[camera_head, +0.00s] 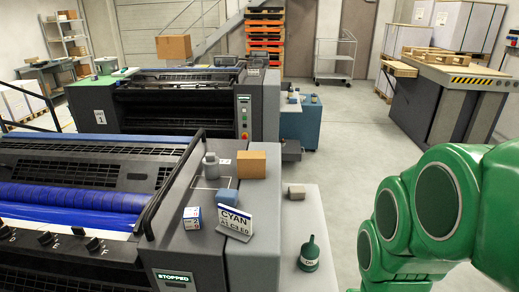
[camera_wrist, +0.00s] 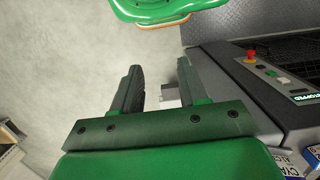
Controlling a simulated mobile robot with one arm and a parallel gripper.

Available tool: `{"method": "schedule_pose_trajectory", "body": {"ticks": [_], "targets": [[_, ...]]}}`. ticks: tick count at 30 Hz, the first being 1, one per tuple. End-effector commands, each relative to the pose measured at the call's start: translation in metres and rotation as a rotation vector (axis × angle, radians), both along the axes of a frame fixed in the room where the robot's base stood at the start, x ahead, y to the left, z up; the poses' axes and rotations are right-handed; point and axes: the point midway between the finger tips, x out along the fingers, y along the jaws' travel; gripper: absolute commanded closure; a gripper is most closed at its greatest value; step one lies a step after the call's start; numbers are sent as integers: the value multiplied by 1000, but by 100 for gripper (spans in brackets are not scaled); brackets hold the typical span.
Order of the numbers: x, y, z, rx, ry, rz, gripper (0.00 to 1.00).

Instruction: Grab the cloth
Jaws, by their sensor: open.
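A small blue-grey block-like item (camera_head: 227,197), perhaps the folded cloth, lies on the grey top of the near press unit, behind the CYAN sign (camera_head: 237,220). A small grey-beige block (camera_head: 296,192) lies on the lower light ledge to its right; I cannot tell for sure which of the two is the cloth. My gripper (camera_wrist: 160,88) is open in the wrist view, with its two dark fingers apart and nothing held. A small pale shape (camera_wrist: 170,97) shows behind the fingers, partly hidden. In the head view only my green arm shows at the right; the gripper is not visible there.
On the near press top stand a grey bottle (camera_head: 211,165), a cardboard box (camera_head: 251,164) and a small white-blue box (camera_head: 192,217). A green oil can (camera_head: 309,254) stands on the ledge. A red button (camera_wrist: 251,57) shows on the press panel. The floor aisle is clear.

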Motion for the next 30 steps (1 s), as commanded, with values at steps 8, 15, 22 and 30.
{"method": "schedule_pose_trajectory", "body": {"ticks": [8, 15, 22, 30], "targets": [[0, 0, 0, 0, 0, 0, 45], [0, 0, 0, 0, 0, 0, 17], [0, 0, 1, 0, 0, 0, 17], [2, 0, 29, 0, -7, 0, 17]]}}
